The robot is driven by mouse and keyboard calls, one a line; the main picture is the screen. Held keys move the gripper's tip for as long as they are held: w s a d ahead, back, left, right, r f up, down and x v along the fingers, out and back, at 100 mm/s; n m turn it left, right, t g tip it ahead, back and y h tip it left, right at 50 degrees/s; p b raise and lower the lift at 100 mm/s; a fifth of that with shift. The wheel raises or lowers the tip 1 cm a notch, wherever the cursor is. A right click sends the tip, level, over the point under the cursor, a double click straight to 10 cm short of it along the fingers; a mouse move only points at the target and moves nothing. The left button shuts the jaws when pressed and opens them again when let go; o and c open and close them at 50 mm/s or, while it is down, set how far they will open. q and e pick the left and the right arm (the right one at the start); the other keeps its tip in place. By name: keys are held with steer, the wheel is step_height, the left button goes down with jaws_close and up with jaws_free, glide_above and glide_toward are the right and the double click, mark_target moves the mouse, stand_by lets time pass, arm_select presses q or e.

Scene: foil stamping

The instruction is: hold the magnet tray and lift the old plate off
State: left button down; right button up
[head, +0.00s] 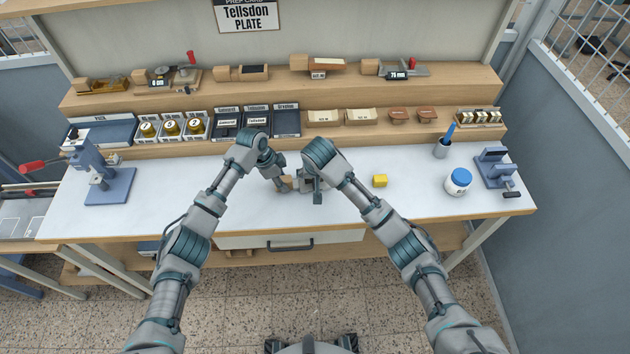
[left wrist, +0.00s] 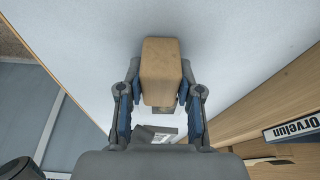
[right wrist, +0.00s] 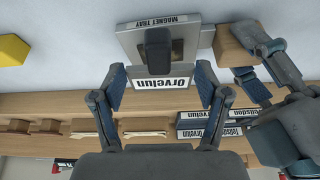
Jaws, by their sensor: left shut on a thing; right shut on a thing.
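The magnet tray is a flat grey piece with a "MAGNET TRAY" label (right wrist: 128,42) in the right wrist view and a wooden handle (left wrist: 160,65) at its side. My left gripper (head: 284,184) is shut on this handle; its two fingers lie along the handle's sides in the left wrist view. The old plate (right wrist: 163,84) reads "Orvelun" and has a dark upright grip. My right gripper (right wrist: 160,80) is shut on the plate, a finger at each side. I cannot tell whether plate and tray touch. In the head view my right wrist hides most of the plate.
A yellow block (head: 380,181) lies right of the grippers. A blue press (head: 105,180) stands left. A rack of labelled plates (head: 256,120) stands behind; the white tabletop between is mostly clear.

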step_height(320, 180, up, 6)
steer(key=shift+r, duration=0.1)
arm_select(q)
steer(key=c, duration=0.7)
jaws_free()
steer(key=v, duration=1.1)
steer(key=shift+a+r, duration=0.2)
steer(key=shift+r, duration=0.15)
steer(key=shift+w, duration=0.15)
